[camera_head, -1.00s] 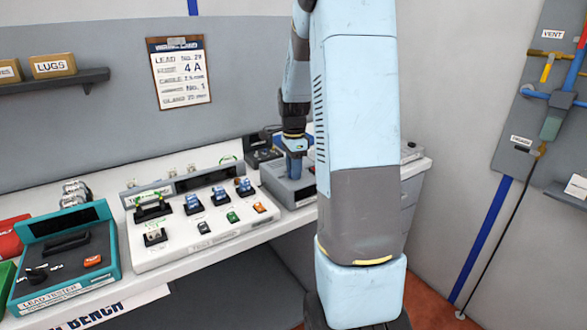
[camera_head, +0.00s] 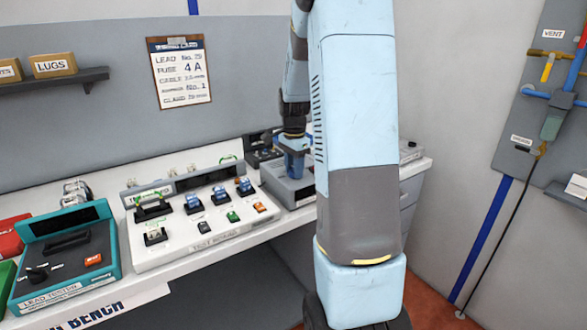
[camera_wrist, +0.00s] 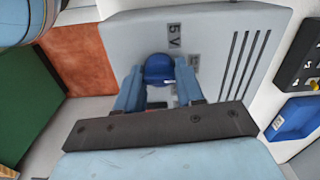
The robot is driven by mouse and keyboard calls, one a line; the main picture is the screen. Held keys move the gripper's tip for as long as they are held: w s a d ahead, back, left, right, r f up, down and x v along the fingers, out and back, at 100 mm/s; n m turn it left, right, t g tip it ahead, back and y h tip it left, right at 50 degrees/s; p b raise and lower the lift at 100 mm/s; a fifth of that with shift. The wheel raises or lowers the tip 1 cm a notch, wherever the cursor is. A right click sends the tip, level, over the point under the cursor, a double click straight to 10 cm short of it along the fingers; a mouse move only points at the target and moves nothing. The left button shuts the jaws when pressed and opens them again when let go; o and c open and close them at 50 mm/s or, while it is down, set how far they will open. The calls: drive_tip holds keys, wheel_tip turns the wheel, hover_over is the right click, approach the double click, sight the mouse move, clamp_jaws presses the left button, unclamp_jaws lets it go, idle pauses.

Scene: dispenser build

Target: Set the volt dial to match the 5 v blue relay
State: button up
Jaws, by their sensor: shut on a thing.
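My gripper (camera_wrist: 158,88) is shut on a dark blue round knob (camera_wrist: 158,69), with one finger on each side of it. The knob stands on a grey box (camera_wrist: 215,25) with "5 V" printed beside it, and a second marking shows to the knob's right. In the head view my gripper (camera_head: 295,172) is down at the grey box (camera_head: 279,184) at the bench's right end; the knob is hidden there. Several blue relays (camera_head: 220,196) stand on the white test board (camera_head: 160,245); their labels are too small to read.
A teal lead tester (camera_head: 65,250) stands at the bench's left. A card (camera_head: 181,72) hangs on the wall above. In the wrist view a black panel (camera_wrist: 308,65) and a blue piece (camera_wrist: 293,118) lie to the right, and a green surface (camera_wrist: 25,95) to the left.

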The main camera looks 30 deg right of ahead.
drive_tip(key=n, duration=0.6)
drive_tip(key=shift+r+n, duration=0.1)
drive_tip(key=shift+n, duration=0.2)
drive_tip(key=n, duration=0.5)
drive_tip(key=shift+w+n, duration=0.1)
drive_tip(key=shift+n, duration=0.3)
drive_tip(key=o, duration=1)
wheel_tip(320, 180, up, 14)
drive_tip(key=shift+f, duration=0.2)
idle(0.4)
